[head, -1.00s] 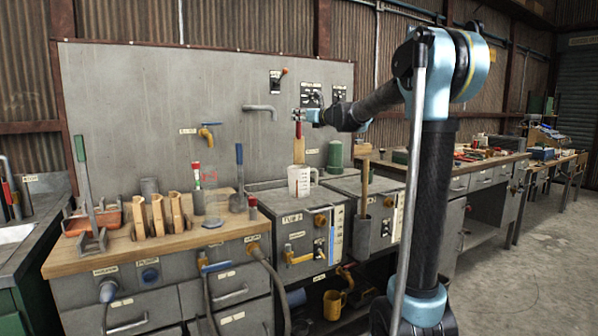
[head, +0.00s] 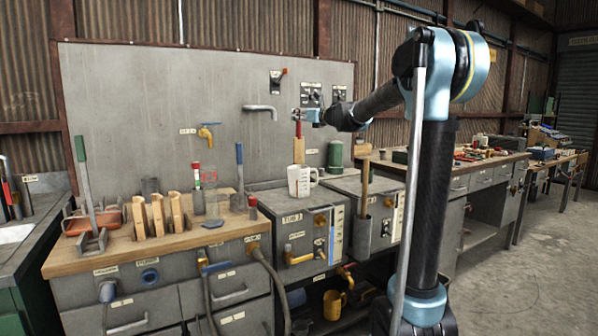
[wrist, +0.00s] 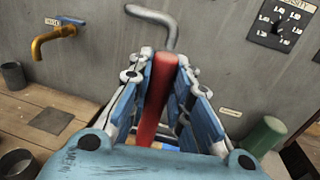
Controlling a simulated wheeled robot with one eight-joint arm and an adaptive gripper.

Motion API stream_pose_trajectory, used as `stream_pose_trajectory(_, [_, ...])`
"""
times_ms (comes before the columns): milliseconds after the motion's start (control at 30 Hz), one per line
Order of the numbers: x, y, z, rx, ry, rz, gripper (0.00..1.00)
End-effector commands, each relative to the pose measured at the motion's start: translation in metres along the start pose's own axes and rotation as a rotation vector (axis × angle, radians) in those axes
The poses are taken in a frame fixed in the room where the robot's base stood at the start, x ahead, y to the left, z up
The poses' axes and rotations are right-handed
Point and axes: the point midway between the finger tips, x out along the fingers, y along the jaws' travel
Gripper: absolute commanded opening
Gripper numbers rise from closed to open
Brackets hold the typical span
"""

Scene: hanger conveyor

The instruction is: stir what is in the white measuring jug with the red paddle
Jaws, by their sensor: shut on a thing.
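The white measuring jug (head: 301,183) stands upright on the grey cabinet top below the wall spout, its handle to the right. My gripper (head: 299,114) is above the jug, shut on the red paddle (head: 299,129). The paddle hangs upright, with a red handle and a pale wooden lower part that reaches down to the jug's rim. Its lower end is hidden there, so its depth in the jug cannot be told. In the wrist view, the red handle (wrist: 155,100) lies between the blue finger pads. The jug's contents are not visible.
A grey spout (head: 261,109) sticks out of the wall left of my gripper. A green cylinder (head: 335,155) stands right of the jug. A wooden-handled tool (head: 364,185) stands in a grey holder at front right. The wooden bench (head: 140,245) at left holds several items.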

Motion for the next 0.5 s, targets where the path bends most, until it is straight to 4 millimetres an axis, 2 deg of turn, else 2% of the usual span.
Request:
stream_pose_trajectory(333, [0.0, 0.0, 0.0008, 0.0, 0.0, 0.0, 0.0])
stream_pose_trajectory(500, [0.0, -0.0001, 0.0091, 0.0, 0.0, 0.0, 0.0])
